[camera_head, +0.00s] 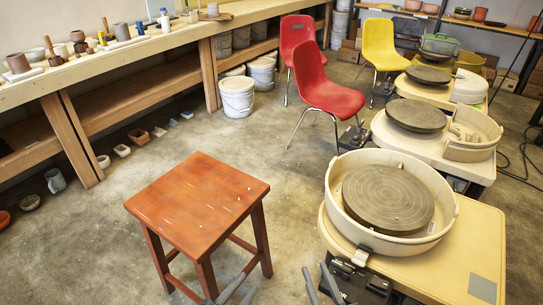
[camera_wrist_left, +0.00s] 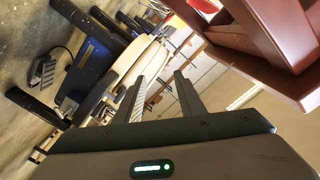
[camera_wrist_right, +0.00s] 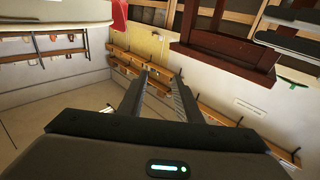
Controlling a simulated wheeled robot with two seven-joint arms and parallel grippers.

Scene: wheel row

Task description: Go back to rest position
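My left gripper (camera_head: 250,281) shows at the bottom edge of the head view, just right of the red stool's front leg in the picture. Its two fingers stand apart with nothing between them, as the left wrist view (camera_wrist_left: 160,75) also shows. My right gripper (camera_head: 314,267) is at the bottom edge a little further right, between the stool and the nearest pottery wheel. Its fingers are apart and empty, also in the right wrist view (camera_wrist_right: 160,75). The rest of both arms is out of the head view.
A red wooden stool (camera_head: 197,203) stands close in front. The nearest pottery wheel (camera_head: 388,199) is at the right, with more wheels behind. Red chairs (camera_head: 330,95) and a yellow chair (camera_head: 381,45) stand further back. A long workbench (camera_head: 110,60) runs along the left. Concrete floor lies between.

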